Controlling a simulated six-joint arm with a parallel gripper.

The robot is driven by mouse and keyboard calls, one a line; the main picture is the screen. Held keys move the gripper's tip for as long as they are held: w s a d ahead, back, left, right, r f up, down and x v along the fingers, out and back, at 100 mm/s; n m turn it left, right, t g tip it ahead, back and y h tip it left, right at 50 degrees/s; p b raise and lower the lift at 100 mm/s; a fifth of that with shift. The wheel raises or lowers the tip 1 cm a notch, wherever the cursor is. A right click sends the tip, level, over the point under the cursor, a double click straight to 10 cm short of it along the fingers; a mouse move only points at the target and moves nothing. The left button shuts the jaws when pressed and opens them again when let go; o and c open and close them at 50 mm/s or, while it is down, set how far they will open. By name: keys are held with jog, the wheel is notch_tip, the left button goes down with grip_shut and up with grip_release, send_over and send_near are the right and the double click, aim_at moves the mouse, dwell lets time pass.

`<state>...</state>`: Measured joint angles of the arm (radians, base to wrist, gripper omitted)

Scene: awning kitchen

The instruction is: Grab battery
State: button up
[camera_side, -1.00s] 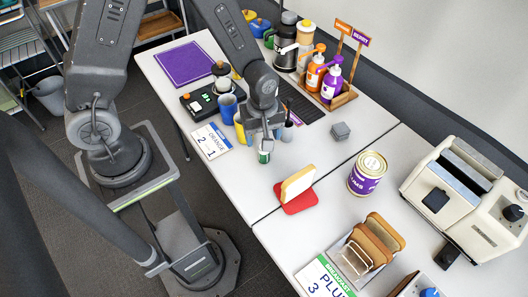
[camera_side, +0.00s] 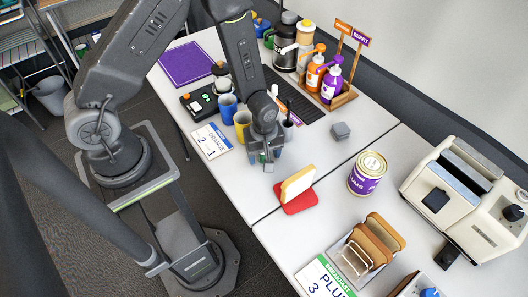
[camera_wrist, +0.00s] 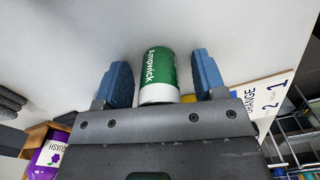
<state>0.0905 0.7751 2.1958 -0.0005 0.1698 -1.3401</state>
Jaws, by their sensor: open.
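The battery (camera_wrist: 158,77) is a green cylinder with a white band and lettering, seen in the wrist view. It stands between the two blue finger pads of my gripper (camera_wrist: 162,70), with a visible gap to each pad. My gripper is open and holds nothing. In the side view my gripper (camera_side: 267,158) is low over the white table, in front of the mugs. There it hides the battery.
A yellow mug (camera_side: 242,122), blue mug (camera_side: 228,106) and orange card (camera_side: 212,140) are left of my gripper. A red holder with a pale slab (camera_side: 298,186) is close at the lower right. A can (camera_side: 367,173) and toaster (camera_side: 465,195) stand farther right.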

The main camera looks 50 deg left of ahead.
jog(key=shift+c, duration=0.3)
jog(key=c, duration=1)
jog(key=shift+r, duration=0.1)
